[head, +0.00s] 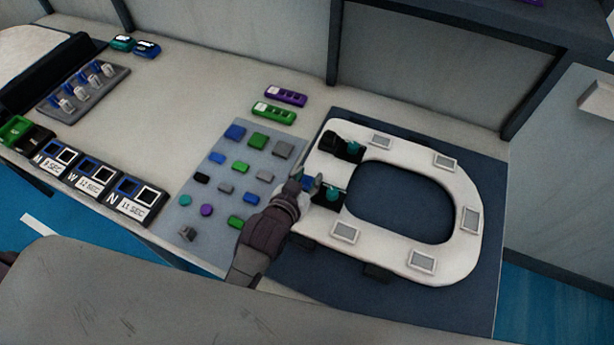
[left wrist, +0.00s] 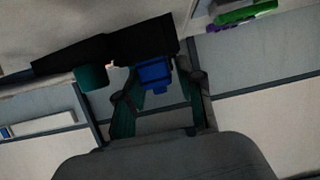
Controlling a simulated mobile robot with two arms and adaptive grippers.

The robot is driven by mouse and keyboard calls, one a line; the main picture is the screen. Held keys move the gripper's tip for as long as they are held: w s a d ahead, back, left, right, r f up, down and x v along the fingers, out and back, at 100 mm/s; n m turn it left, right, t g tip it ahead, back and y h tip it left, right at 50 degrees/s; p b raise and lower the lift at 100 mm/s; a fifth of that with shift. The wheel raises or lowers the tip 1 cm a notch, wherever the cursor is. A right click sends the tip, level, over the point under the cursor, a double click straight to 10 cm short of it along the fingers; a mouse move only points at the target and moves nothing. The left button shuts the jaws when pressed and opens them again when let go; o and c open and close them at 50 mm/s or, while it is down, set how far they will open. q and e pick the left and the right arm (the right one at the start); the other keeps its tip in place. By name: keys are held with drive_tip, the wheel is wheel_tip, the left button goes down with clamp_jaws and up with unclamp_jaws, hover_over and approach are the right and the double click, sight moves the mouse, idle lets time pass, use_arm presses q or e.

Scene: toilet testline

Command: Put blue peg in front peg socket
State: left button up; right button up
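The blue peg (head: 307,183) is at the left end of the nearer black socket (head: 320,201) on the white toilet seat (head: 466,190). In the left wrist view the blue peg (left wrist: 155,72) sits against the black socket piece (left wrist: 100,51), seemingly seated in it; how deep is hidden. My left gripper (head: 304,184) is right at the peg. In the left wrist view its fingers (left wrist: 157,88) stand apart on both sides of the peg, with gaps showing. A teal knob (head: 332,194) is beside the peg on that socket. My right gripper is not in view.
A farther black socket (head: 338,147) has a teal knob too. A grey board (head: 225,174) with several coloured blocks lies left of the seat. Purple (head: 286,96) and green (head: 273,112) strips lie behind. A dark mat (head: 440,290) is under the seat.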

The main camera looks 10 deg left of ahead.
use_arm(q)
drive_tip(key=shift+o, duration=0.5)
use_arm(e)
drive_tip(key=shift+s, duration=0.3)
use_arm(q)
drive_tip(key=shift+r, duration=0.1)
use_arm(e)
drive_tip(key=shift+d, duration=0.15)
use_arm(q)
drive_tip(key=shift+r, duration=0.25)
drive_tip(key=b+v, duration=0.1)
drive_tip(key=v, duration=0.9)
drive_tip(key=shift+s, duration=0.45)
drive_tip(key=shift+s+a+r, duration=0.15)
drive_tip(key=shift+s+r, duration=0.1)
drive_tip(key=shift+s, duration=0.25)
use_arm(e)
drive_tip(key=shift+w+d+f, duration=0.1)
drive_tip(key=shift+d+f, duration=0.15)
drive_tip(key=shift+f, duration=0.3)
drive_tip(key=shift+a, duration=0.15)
